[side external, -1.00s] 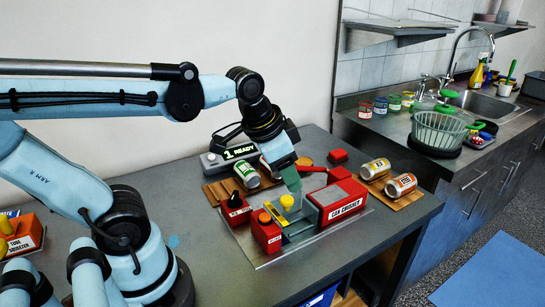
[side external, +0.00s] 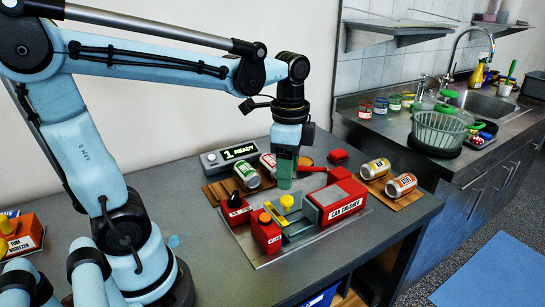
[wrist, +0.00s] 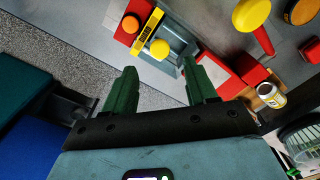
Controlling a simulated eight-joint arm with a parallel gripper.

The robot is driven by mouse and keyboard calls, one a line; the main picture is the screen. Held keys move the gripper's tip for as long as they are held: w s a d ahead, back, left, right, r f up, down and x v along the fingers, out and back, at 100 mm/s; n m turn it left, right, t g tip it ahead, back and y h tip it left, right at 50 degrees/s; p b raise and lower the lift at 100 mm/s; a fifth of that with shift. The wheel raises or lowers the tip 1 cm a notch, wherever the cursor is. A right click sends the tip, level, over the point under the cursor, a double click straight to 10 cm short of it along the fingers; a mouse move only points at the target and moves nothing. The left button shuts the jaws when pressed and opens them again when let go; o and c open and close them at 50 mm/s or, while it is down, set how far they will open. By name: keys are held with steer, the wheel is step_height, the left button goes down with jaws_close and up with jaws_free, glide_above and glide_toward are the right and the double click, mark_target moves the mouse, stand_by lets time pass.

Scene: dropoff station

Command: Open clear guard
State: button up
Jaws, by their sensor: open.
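The red can crusher (side external: 343,201) stands on a metal plate on the grey bench. The clear guard is hard to make out against the chamber. My gripper (side external: 285,184) points straight down just behind the knob in the side view. In the wrist view its green fingers (wrist: 162,80) are apart with nothing between them, and the knob lies beyond their tips.
A green can (side external: 246,174) and another can lie on a wooden board behind the crusher. Two more cans (side external: 388,177) lie on a board at right. A READY display (side external: 239,151) stands at the back.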

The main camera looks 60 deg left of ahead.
mark_target(287, 198)
steer(key=shift+f, duration=3.2)
jaws_close()
